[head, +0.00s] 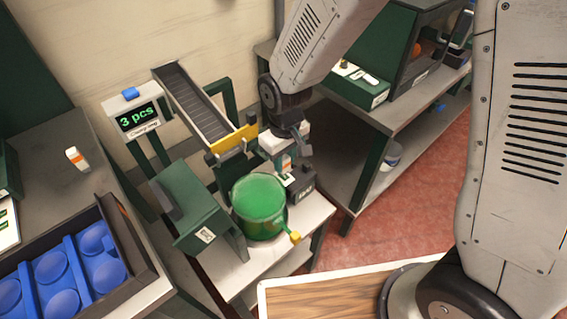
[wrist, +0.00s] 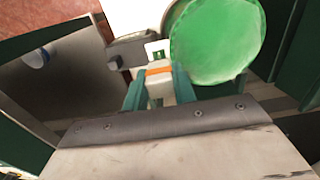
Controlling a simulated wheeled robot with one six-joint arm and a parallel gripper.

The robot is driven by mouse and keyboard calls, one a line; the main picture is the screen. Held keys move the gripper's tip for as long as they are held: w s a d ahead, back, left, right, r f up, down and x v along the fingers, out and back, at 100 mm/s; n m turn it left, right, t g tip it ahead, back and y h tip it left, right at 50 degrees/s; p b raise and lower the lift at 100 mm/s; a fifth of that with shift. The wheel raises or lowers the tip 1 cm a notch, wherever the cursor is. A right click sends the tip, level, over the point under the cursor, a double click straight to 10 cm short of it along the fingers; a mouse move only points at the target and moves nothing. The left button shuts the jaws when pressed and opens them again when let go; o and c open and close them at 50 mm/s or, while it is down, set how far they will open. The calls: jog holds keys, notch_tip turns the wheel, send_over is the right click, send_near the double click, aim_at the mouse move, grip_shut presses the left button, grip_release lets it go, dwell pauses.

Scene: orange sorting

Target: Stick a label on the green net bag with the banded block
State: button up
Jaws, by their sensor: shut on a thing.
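The green net bag (head: 258,208) is a round, full green bundle on the small light-topped stand, with a yellow piece at its lower right. In the wrist view the bag (wrist: 215,40) fills the upper right. My gripper (wrist: 159,82) is shut on the banded block (wrist: 160,90), which is white with an orange band. The block is just beside the bag in the wrist view; I cannot tell whether they touch. In the head view my gripper (head: 287,160) is above and behind the bag, largely hidden by its own wrist. A small dark box (head: 301,187) stands right of the bag.
A chute with a yellow edge (head: 233,139) and a display reading "3 pcs" (head: 138,118) stand behind left. A green box (head: 187,205) adjoins the bag on the left. Another white-and-orange piece (head: 76,159) lies on the left table. A grey bench (head: 345,150) stands right.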

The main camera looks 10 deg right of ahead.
jog(key=shift+r, duration=2.45)
